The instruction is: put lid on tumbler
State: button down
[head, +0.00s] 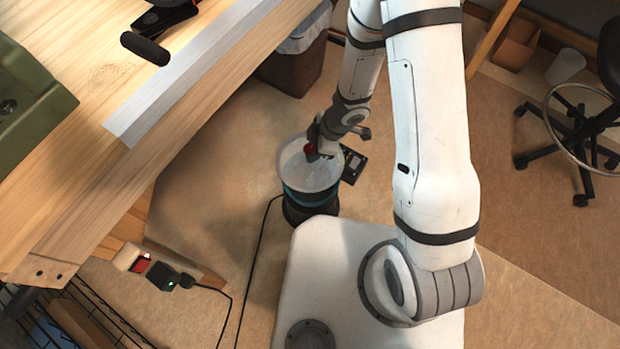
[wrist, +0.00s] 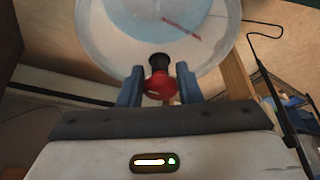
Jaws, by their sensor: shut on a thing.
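The tumbler (head: 308,198) stands on the floor, with a teal band and a dark base. A pale, see-through round lid (head: 316,178) is at its top; it also fills the upper part of the wrist view (wrist: 130,25). My gripper (head: 314,150) is above the lid. In the wrist view its two blue-grey fingers (wrist: 158,84) are shut on the lid's red and black knob (wrist: 160,85). A thin red streak shows across the lid. I cannot tell whether the lid rests on the rim or hangs just above it.
A wooden workbench (head: 90,165) with a metal edge strip stands at the left. A dark bin (head: 293,68) is behind the tumbler, and a small black box (head: 353,165) is beside it. A black cable (head: 258,255) runs along the floor. A wheeled stool (head: 580,140) is at the right.

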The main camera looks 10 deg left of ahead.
aim_at(313, 165)
notch_tip(313, 165, down, 10)
jog(key=b, duration=0.7)
jog(key=shift+f, duration=0.1)
jog(key=c, duration=1)
grip_release()
jog(key=shift+c, duration=0.2)
jog(key=shift+r, duration=0.2)
jog(key=p+v, duration=0.8)
jog(key=v, duration=0.3)
jog(key=shift+r, duration=0.1)
jog(key=shift+w+d+r+p, duration=0.1)
jog(key=shift+d+r+p, duration=0.1)
jog(key=shift+r+p, duration=0.15)
jog(key=shift+w, duration=0.1)
